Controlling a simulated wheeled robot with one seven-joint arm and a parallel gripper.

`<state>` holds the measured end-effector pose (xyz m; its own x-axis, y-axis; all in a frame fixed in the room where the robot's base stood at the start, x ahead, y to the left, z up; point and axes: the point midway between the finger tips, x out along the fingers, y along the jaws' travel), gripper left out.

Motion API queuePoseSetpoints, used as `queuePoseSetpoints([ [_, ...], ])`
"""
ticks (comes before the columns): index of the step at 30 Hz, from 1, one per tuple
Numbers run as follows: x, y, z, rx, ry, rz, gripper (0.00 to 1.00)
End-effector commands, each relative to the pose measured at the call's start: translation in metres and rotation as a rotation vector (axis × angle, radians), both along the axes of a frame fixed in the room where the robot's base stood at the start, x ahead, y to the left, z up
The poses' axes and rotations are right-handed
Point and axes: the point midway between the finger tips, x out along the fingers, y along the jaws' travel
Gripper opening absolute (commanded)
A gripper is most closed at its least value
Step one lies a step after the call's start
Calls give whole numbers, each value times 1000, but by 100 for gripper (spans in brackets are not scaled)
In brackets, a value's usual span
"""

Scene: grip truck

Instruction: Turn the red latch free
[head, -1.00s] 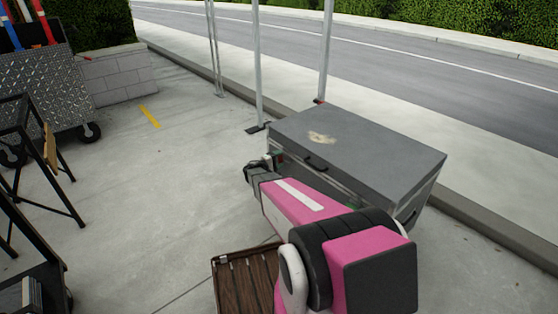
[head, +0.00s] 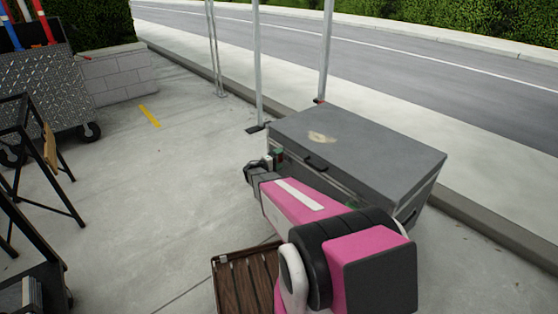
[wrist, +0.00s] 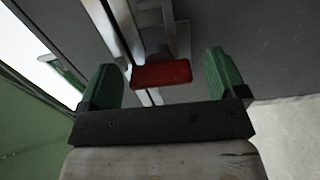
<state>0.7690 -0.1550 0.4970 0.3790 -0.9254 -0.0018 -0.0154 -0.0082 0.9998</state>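The red latch (wrist: 161,75) shows in the wrist view as a short red bar on a metal fitting of the large grey case (head: 385,150). My gripper (wrist: 163,62) is open, with one green finger on each side of the latch and a visible gap to both. Its fingers look clear of the latch; how deep they reach is hard to judge. In the head view my gripper (head: 268,162) is at the near left corner of the case. The latch cannot be made out there, with my pink arm and gripper in front.
A dark handle (head: 316,162) is on the front of the case. A brown slatted wooden piece (head: 245,280) is below my arm. Metal poles (head: 258,70) stand behind the case. Black frames (head: 40,160) stand at the left, with open pavement between.

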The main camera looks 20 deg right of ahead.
Motion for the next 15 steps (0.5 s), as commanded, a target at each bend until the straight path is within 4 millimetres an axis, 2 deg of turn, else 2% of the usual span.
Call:
queuePoseSetpoints([
  [9,-1,2,1,-2,1,1,89],
  [15,-11,24,1,-2,1,2,89],
])
